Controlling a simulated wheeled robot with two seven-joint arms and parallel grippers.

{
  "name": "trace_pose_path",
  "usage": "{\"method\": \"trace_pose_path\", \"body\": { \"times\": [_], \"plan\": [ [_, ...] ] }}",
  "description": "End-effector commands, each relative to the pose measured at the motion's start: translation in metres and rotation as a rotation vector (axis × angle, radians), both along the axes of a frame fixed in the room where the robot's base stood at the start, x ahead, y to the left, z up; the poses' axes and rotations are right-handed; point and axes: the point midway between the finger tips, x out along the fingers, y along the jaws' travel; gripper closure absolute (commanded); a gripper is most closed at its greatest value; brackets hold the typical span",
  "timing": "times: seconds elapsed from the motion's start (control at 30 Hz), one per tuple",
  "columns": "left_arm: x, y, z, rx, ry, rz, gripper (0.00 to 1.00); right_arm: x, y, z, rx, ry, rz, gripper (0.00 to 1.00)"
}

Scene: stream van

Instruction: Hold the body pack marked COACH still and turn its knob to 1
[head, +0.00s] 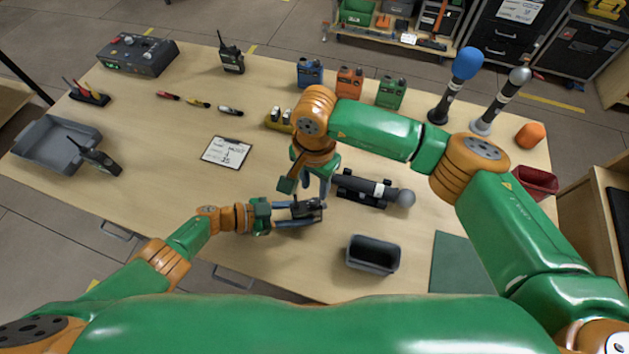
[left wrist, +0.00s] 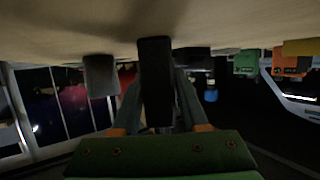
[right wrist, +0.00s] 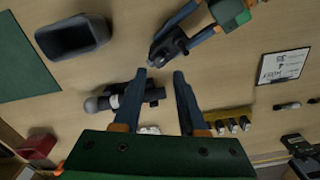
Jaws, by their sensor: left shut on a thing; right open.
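A small black body pack (head: 306,208) is between the blue fingers of my left gripper (head: 298,213), at the near middle of the table. It fills the gap between the fingers in the left wrist view (left wrist: 155,85) and shows at the top of the right wrist view (right wrist: 168,46). My left gripper is shut on it. I cannot read any marking or the knob's setting. My right gripper (head: 314,193) is open, pointing down close above the pack in the head view. In the right wrist view its empty fingers (right wrist: 164,76) end just short of the pack.
A microphone in a black cradle (head: 362,190) lies right of the grippers. A grey bin (head: 373,254) stands near the front edge. A clipboard (head: 226,152) lies to the left. Blue, orange and green packs (head: 350,82) and two upright microphones (head: 455,84) stand at the back.

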Motion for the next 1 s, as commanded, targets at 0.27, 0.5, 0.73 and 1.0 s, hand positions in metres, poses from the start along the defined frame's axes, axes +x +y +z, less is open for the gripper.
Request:
{"method": "trace_pose_path", "body": {
  "times": [0.27,0.5,0.73,1.0],
  "plan": [
    [0.000,0.000,0.000,0.000,0.000,0.000,1.00,-0.001,0.000,-0.030,-0.001,0.002,0.003,0.59],
    [0.000,0.000,0.000,0.000,0.000,0.000,1.00,-0.001,0.000,-0.055,-0.002,0.003,0.006,0.59],
    [0.000,0.000,0.000,0.000,0.000,0.000,1.00,0.000,0.000,-0.056,0.000,0.000,-0.361,0.59],
    [0.000,0.000,0.000,0.000,0.000,0.000,1.00,0.000,0.000,-0.055,-0.001,0.000,-0.416,0.59]
  ]
}}
